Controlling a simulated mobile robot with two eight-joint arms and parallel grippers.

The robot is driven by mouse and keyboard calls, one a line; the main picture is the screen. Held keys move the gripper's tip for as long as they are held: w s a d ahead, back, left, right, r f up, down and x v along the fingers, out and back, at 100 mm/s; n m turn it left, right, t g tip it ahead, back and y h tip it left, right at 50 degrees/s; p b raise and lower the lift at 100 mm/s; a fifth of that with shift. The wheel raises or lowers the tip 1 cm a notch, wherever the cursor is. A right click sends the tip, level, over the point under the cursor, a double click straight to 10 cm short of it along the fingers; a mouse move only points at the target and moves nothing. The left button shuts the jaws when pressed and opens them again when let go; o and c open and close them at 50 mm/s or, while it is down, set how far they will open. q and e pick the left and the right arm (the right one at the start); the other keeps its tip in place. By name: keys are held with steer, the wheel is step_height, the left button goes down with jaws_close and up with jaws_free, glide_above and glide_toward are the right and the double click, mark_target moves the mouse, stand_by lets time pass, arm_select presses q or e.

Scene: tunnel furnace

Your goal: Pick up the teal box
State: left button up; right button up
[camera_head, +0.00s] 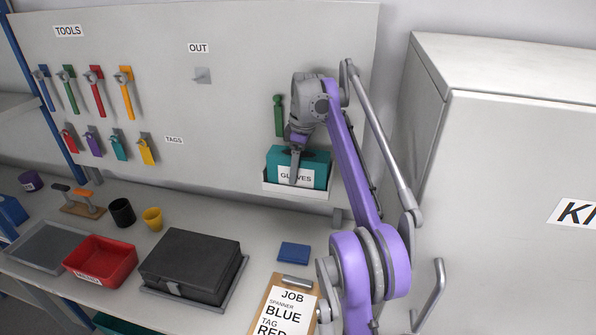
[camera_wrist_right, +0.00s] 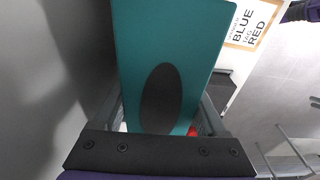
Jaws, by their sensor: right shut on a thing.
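The teal box (camera_head: 318,169) stands on a small white shelf (camera_head: 298,190) fixed to the wall panel, with a label reading GLOVES on its front. My right gripper (camera_head: 296,165) reaches down onto the box from above and is shut on it. In the right wrist view the teal box (camera_wrist_right: 170,50) fills the middle between my two fingers (camera_wrist_right: 165,125), and a dark oval shows on its face. The gripper hides part of the label. My left gripper is not in view.
Hanging tools (camera_head: 97,92) and coloured tags (camera_head: 106,146) are on the panel at left. Below, the bench carries a black case (camera_head: 188,262), a red tray (camera_head: 100,259), cups, a blue block (camera_head: 294,253) and a job clipboard (camera_head: 283,306). A large grey cabinet (camera_head: 500,190) stands at right.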

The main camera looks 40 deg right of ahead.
steer(key=shift+c, duration=0.6)
